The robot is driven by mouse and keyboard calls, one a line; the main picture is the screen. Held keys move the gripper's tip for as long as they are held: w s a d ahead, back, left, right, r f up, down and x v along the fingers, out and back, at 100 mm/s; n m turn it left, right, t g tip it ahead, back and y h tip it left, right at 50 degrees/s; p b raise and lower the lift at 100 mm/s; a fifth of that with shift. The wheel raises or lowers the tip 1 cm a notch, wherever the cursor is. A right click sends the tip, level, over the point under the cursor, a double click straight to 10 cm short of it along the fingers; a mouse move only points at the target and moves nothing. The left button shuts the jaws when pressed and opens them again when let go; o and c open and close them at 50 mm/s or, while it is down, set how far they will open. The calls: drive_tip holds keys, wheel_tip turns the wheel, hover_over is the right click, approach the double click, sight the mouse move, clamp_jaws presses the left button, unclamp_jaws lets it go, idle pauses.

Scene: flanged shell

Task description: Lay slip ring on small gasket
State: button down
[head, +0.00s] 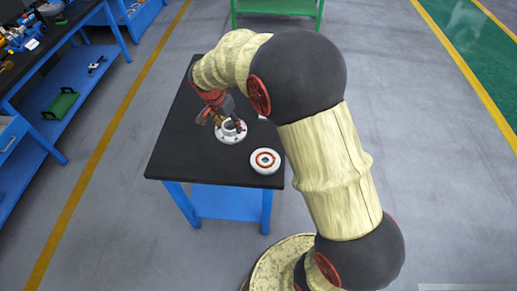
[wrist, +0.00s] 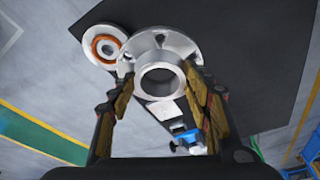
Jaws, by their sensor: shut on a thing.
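A pale metal flanged ring with a raised round collar, which I take for the slip ring (wrist: 160,44), sits between my gripper's fingers (wrist: 160,88) in the wrist view. My gripper is shut on its collar. In the head view the slip ring (head: 231,137) is under my gripper (head: 228,122); I cannot tell whether it touches the table. An orange ring, which I take for the small gasket (head: 258,155), lies in a round white part (head: 264,170) nearer the table's front edge. The gasket (wrist: 95,47) also shows at upper left in the wrist view, apart from my fingers.
The black table top (head: 185,150) has free room left of the parts. A small white thing (head: 262,118) is mostly hidden by my arm. A blue workbench (head: 90,95) with tools stands at the left, and a green frame (head: 277,14) stands behind.

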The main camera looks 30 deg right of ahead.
drive_tip(key=shift+w+d, duration=0.1)
drive_tip(key=shift+w, duration=0.25)
drive_tip(key=shift+s+d+f+b, duration=1.45)
drive_tip(key=shift+s+d+f, duration=3.35)
drive_tip(key=shift+f+b, duration=0.5)
drive_tip(key=shift+f, duration=1.05)
drive_tip(key=shift+f, duration=0.2)
drive_tip(key=c, duration=0.9)
unclamp_jaws()
drive_tip(key=shift+s, duration=0.15)
